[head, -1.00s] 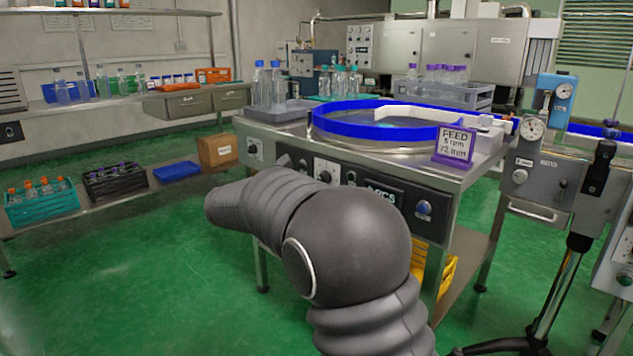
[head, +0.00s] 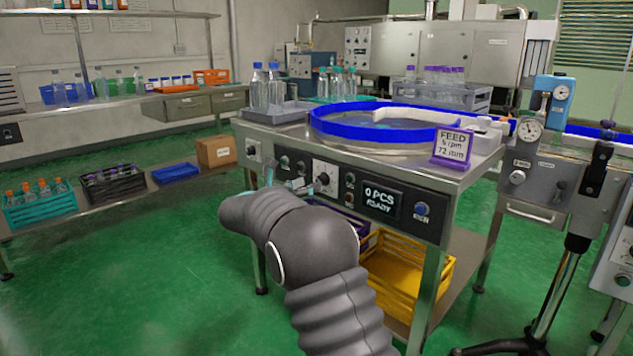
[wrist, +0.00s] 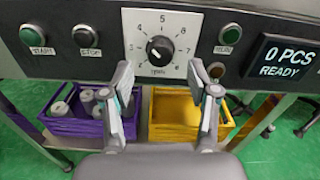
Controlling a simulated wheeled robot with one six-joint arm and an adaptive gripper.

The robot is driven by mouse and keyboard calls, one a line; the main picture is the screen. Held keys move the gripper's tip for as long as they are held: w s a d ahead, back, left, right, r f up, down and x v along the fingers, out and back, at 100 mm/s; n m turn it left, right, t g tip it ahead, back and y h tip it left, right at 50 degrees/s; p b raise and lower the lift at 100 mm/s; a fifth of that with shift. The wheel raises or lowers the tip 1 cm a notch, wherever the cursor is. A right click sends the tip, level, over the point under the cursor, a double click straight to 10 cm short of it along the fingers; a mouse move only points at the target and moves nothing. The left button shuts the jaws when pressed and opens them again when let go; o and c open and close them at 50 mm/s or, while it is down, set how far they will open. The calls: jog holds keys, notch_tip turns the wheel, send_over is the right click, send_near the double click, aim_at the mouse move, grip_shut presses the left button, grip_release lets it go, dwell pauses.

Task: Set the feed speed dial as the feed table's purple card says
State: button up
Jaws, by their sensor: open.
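The feed table (head: 455,185) has a front panel with the feed speed dial, a black knob on a white numbered plate (head: 325,176). In the wrist view the knob (wrist: 160,48) is centred high, with numbers around it; its exact pointer setting is too small to read surely.
Start (wrist: 33,36) and stop (wrist: 86,36) buttons sit left of the dial. Another green button (wrist: 229,34) and a display reading 0 PCS READY (wrist: 288,58) are to the right. Purple (wrist: 85,115) and yellow (wrist: 180,115) crates stand below the panel.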

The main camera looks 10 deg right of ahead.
aim_at(322, 180)
jog(key=x, duration=0.4)
jog(key=shift+w+d, duration=0.1)
jog(key=shift+d, duration=0.15)
grip_shut()
